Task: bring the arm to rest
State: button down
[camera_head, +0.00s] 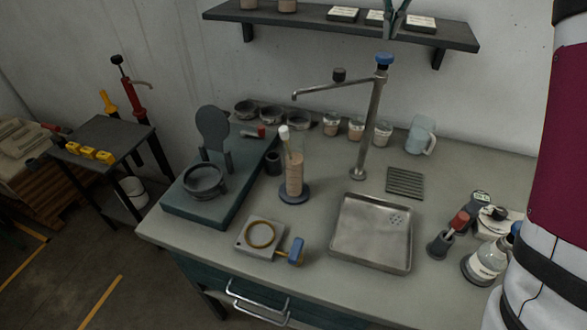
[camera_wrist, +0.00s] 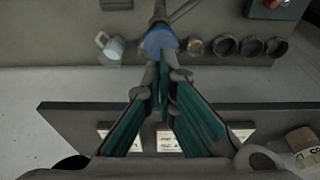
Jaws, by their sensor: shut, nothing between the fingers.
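My gripper (camera_head: 391,32) shows at the top of the head view, in front of the wall shelf and above the blue-topped tap post. In the wrist view its green-padded fingers (camera_wrist: 165,72) come together at the tips, shut and empty. The blue cap (camera_wrist: 160,40) of the tap post appears just past the fingertips there; I cannot tell the exact gap. My maroon and white arm link fills the right side of the head view and hides part of the bench.
The dark wall shelf (camera_head: 300,20) carries labelled cards and jars close to my gripper. The tap post (camera_head: 370,120) rises from the bench beside a metal tray (camera_head: 345,235). A glass cylinder (camera_head: 294,175), cups, a jug (camera_head: 421,135) and bottles (camera_head: 488,262) crowd the bench.

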jog(key=shift+s+r, duration=0.1)
jog(key=s+r+n+t, duration=0.1)
jog(key=s+r, duration=0.1)
jog(key=s, duration=0.7)
jog(key=s+r+n+t, duration=0.1)
jog(key=s+r, duration=0.1)
jog(key=s, duration=0.7)
jog(key=s+f, duration=0.4)
jog(key=s, duration=0.5)
jog(key=s+f+n+t, duration=0.1)
jog(key=s+f, duration=0.4)
jog(key=s, duration=0.4)
jog(key=shift+s+n+y, duration=0.2)
jog(key=shift+n+y, duration=0.1)
jog(key=shift+y, duration=0.1)
